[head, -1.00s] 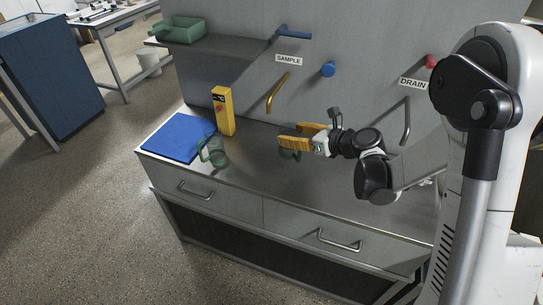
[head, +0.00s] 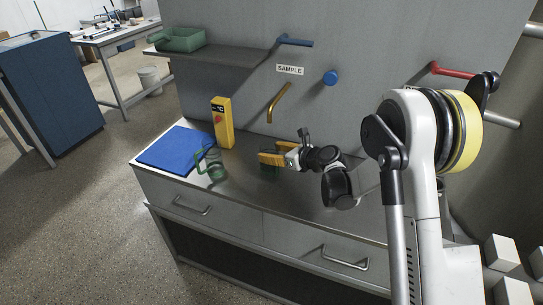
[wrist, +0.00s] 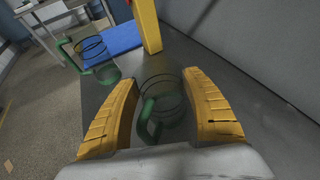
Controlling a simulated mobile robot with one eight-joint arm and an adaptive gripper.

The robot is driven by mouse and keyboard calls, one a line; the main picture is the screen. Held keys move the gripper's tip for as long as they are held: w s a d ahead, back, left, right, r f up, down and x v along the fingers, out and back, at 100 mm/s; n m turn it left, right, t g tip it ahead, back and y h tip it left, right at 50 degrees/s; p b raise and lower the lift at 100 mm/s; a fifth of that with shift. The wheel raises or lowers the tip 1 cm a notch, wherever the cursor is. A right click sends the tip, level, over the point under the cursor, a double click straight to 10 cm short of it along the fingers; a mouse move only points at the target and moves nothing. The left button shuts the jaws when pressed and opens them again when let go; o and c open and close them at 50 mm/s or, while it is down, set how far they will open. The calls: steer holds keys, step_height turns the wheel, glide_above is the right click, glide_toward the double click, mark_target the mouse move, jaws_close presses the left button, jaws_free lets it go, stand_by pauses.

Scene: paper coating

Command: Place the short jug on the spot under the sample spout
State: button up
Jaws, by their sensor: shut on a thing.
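The short jug, clear with a green handle, shows between the fingers in the wrist view (wrist: 165,112) and low under the fingers in the head view (head: 269,173). My gripper (head: 264,158) is shut on it, with one yellow finger on each side in the wrist view (wrist: 162,80). I cannot tell whether the jug's base touches the steel counter. The brass sample spout (head: 278,102) comes from the back wall under the SAMPLE label (head: 290,69). In the head view, the gripper and jug are below and slightly left of the spout tip. The spot itself is not clearly visible.
A taller jug with a green handle (head: 213,163) stands left of my gripper, near a blue mat (head: 176,149). A yellow °C device (head: 222,122) stands behind it. The counter's front strip (head: 250,198) is clear.

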steer(key=shift+r, duration=0.15)
steer(key=o, duration=0.9)
steer(key=shift+f, duration=0.25)
steer(key=o, duration=0.4)
